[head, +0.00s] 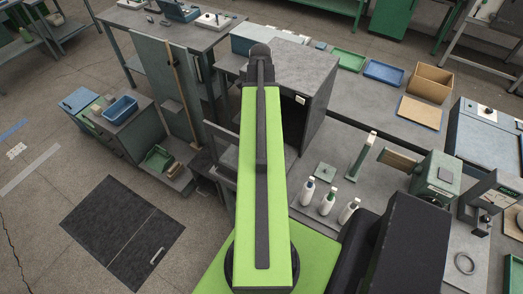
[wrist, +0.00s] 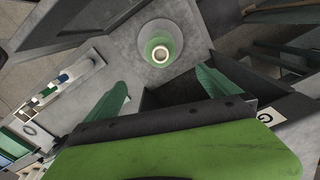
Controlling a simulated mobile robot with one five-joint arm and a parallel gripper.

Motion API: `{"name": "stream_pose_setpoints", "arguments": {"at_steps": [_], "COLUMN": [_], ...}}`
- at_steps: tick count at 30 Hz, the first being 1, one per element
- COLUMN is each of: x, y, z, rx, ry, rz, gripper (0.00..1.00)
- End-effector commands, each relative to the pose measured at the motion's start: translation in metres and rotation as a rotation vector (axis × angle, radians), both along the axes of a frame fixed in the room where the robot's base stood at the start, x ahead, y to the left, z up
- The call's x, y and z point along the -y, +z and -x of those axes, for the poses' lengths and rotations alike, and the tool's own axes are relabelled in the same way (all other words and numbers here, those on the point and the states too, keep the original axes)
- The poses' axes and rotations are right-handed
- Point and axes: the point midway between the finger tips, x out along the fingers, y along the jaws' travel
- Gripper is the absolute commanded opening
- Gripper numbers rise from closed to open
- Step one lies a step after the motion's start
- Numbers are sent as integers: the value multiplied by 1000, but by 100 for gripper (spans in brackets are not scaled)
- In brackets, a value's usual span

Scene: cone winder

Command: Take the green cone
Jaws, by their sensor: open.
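A green cone (wrist: 161,47) with a pale top ring and a pale base stands on a grey surface in the wrist view, top centre, seen from above. My gripper (wrist: 161,80) is open and empty. Its two green fingers are spread left and right below the cone in the picture, apart from it. In the head view my own green arm covers the middle, and I see neither the cone nor the gripper's fingers there.
A grey cabinet (head: 313,78) stands right of my arm in the head view. White bottles (head: 327,201) stand on the bench at right. A cardboard box (head: 430,84) and a blue tray (head: 384,72) sit farther back. A dark mat (head: 123,228) lies on open floor at left.

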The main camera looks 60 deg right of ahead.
Motion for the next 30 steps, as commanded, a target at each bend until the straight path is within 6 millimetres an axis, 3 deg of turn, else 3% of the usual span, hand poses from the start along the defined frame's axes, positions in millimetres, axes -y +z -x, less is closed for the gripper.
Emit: {"name": "stream_pose_setpoints", "arguments": {"at_steps": [5,18,26,30], "x": [-5,-8,-9,-10], "y": [-25,-117,-123,-138], "z": [-5,-9,-10,-10], "rx": [0,0,0,0], "ry": [10,18,18,19], "rz": [0,0,0,0], "gripper": [100,100,100,100]}}
